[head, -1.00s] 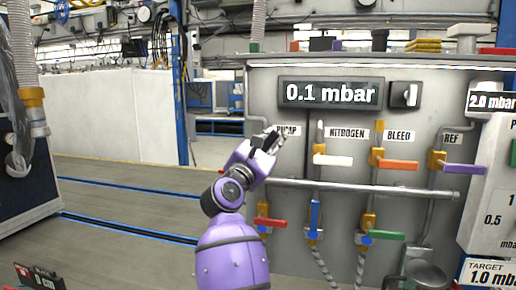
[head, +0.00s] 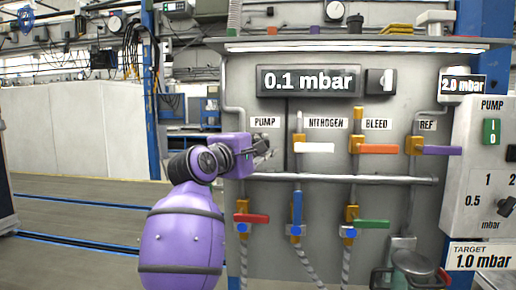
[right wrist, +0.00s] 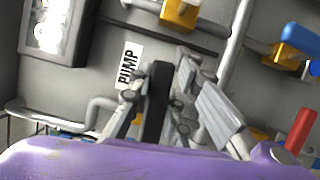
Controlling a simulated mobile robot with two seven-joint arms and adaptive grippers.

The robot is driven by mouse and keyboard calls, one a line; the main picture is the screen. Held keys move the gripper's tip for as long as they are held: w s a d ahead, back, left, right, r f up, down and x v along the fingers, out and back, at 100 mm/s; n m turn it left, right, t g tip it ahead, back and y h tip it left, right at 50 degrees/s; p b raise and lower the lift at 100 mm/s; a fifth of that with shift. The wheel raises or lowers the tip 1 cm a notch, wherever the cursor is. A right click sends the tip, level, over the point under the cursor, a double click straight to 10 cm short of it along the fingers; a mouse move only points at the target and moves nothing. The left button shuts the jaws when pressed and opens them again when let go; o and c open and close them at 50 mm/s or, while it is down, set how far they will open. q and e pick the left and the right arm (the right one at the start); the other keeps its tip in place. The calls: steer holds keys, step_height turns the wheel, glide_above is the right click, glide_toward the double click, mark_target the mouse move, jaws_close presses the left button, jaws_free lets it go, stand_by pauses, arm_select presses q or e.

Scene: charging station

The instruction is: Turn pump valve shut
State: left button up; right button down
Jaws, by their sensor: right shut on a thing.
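My right gripper (head: 262,150) is at the panel just below the PUMP label (head: 265,122), in front of the pump valve's place. In the right wrist view the gripper (right wrist: 172,108) has its grey fingers on both sides of a black pump valve handle (right wrist: 157,100) and is shut on it. The PUMP label also shows in that view (right wrist: 129,65). The valve body is hidden behind the gripper in the head view. The display (head: 308,82) reads 0.1 mbar. My left gripper is not in view.
Beside the pump place are a white nitrogen handle (head: 315,148), an orange bleed handle (head: 380,149) and a purple REF handle (head: 443,151). A horizontal pipe (head: 340,179) runs below. Lower are red (head: 252,218), blue (head: 297,208) and green (head: 371,224) handles. Open floor lies left.

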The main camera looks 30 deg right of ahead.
steer(key=shift+f+m+b, duration=0.3)
steer(key=shift+f+m, duration=0.05)
steer(key=shift+m, duration=0.05)
steer(key=shift+g, duration=0.3)
steer(key=c, duration=1.6)
jaws_free()
steer(key=shift+s+a, duration=0.15)
steer(key=shift+a, duration=0.1)
steer(key=v, duration=1.1)
steer(key=shift+s+a, duration=0.1)
steer(key=shift+s, duration=0.15)
